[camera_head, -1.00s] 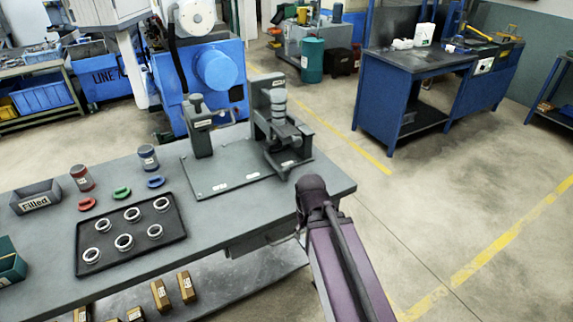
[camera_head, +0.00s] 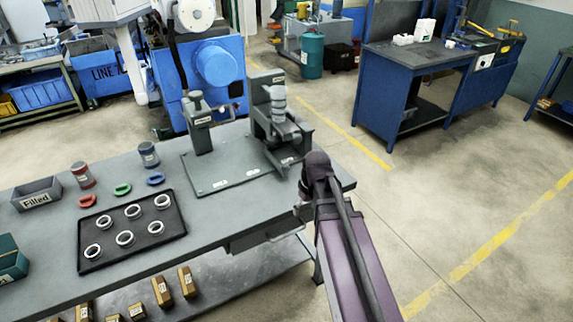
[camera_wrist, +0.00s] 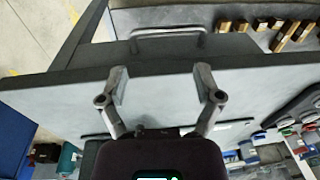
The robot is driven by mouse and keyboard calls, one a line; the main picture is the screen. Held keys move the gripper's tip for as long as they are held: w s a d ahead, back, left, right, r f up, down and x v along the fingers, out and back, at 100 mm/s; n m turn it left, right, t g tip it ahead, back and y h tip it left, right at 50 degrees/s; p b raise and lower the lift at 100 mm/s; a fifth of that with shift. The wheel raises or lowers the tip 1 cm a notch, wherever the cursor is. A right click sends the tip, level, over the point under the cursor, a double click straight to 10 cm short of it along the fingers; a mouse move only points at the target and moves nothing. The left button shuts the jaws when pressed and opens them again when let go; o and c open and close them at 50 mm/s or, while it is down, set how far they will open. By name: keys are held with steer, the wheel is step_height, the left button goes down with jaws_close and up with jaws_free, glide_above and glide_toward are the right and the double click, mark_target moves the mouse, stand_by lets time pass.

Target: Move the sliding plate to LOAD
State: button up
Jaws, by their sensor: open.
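A grey fixture (camera_head: 277,110) with an upright column stands on a flat grey base plate (camera_head: 215,170) at the table's right end. Small white labels lie on the base plate; their words are too small to read. I cannot tell for sure which part is the sliding plate; the low part under the column is partly hidden. My arm reaches in from the lower right, its wrist beside the fixture's near side. My gripper (camera_wrist: 163,86) is open and empty above the grey tabletop in the wrist view, its fingers wide apart. In the head view it is mostly hidden by my wrist.
A black tray (camera_head: 96,263) with several metal rings lies left on the table (camera_head: 225,222). Red and blue pots, coloured rings and a "Filled" bin (camera_head: 38,196) are behind it. A clamp-like stand (camera_head: 199,128) stands left of the column. A handle (camera_wrist: 168,31) juts from the table front.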

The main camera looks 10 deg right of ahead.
mark_target(286, 164)
steer(key=w+d+r+n+y, duration=0.1)
steer(key=w+d+n, duration=0.1)
steer(key=w, duration=0.3)
steer(key=w+d+n+t+p, duration=0.1)
steer(key=w+d+n, duration=0.2)
steer(key=w+d, duration=0.1)
steer(key=w+d+r+n+y, duration=0.1)
steer(key=w+d+n, duration=0.2)
steer(key=w, duration=0.3)
steer(key=shift+w+r+t+y, duration=0.2)
steer(key=shift+r+t+y, duration=0.1)
steer(key=shift+r, duration=0.05)
steer(key=shift+w+d+r+n, duration=0.1)
steer(key=shift+w+d+n, duration=0.15)
steer(key=shift+w+n, duration=0.05)
steer(key=shift+a, duration=0.1)
steer(key=w+a, duration=0.1)
steer(key=a, duration=0.2)
steer(key=w+a, duration=0.2)
steer(key=a, duration=0.1)
steer(key=w+a, duration=0.2)
steer(key=a, duration=0.2)
steer(key=shift+w+a+f+b, duration=0.25)
steer(key=shift+a+f+b, duration=0.1)
steer(key=shift+a+f, duration=0.25)
steer(key=shift+b+x, duration=0.8)
steer(key=shift+x, duration=0.05)
steer(key=shift+d, duration=0.1)
jaws_close()
